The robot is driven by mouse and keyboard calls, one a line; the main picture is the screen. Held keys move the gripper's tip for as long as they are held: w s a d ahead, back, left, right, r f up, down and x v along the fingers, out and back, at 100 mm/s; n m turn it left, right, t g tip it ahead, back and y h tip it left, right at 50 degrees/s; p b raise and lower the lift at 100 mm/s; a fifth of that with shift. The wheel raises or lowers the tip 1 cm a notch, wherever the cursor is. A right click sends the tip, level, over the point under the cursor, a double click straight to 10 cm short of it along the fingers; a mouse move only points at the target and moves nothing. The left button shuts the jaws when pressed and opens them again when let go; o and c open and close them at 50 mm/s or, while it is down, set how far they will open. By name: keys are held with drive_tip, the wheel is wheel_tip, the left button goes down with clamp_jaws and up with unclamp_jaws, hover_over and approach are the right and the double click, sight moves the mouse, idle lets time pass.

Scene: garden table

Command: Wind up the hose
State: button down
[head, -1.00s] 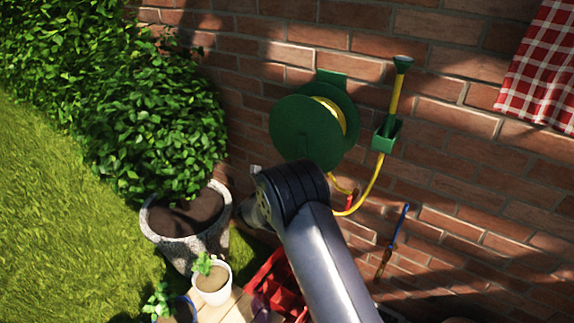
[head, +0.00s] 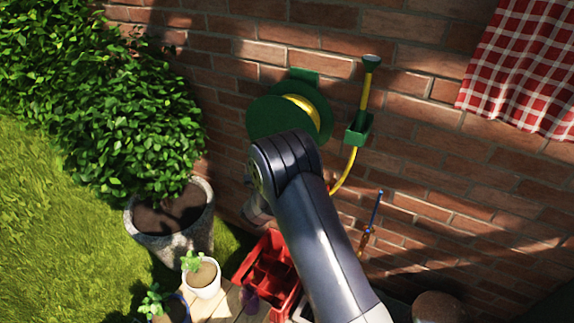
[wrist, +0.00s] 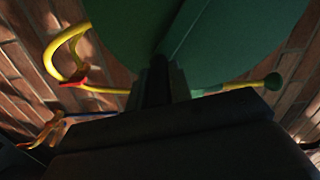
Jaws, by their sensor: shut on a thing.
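The green hose reel (head: 262,114) is mounted on the brick wall, with yellow hose (head: 303,107) wound on it. A length of hose hangs below and rises through a green holder (head: 358,129) to a green nozzle (head: 371,60). In the wrist view the reel (wrist: 225,35) fills the top, and the hose (wrist: 52,52) curves at left past a red piece (wrist: 73,80). My gripper (wrist: 158,82) is shut at the reel's face, apparently on its crank handle; the jaws hide the grip. In the head view my arm hides the gripper and the reel's lower part.
A red crate (head: 268,268), a white pot (head: 202,277) and another seedling pot (head: 165,306) stand below. A large stone planter (head: 175,235) and bushes are at left. A checked cloth (head: 525,65) and a blue-handled tool (head: 375,212) hang on the wall.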

drive_tip(key=shift+s+d+r+p, duration=0.1)
drive_tip(key=shift+d+r+p, duration=0.1)
drive_tip(key=shift+r, duration=0.45)
drive_tip(key=shift+s+d+r+p, duration=0.15)
drive_tip(key=shift+r, duration=0.45)
drive_tip(key=shift+s+d+r+p, duration=0.1)
drive_tip(key=shift+d+r+p, duration=0.1)
drive_tip(key=shift+r, duration=0.45)
drive_tip(key=shift+r, duration=0.1)
drive_tip(key=c, duration=1.3)
unclamp_jaws()
drive_tip(key=b+v, duration=0.2)
drive_tip(key=v, duration=0.8)
drive_tip(key=shift+s+a, duration=0.25)
drive_tip(key=shift+s, duration=0.05)
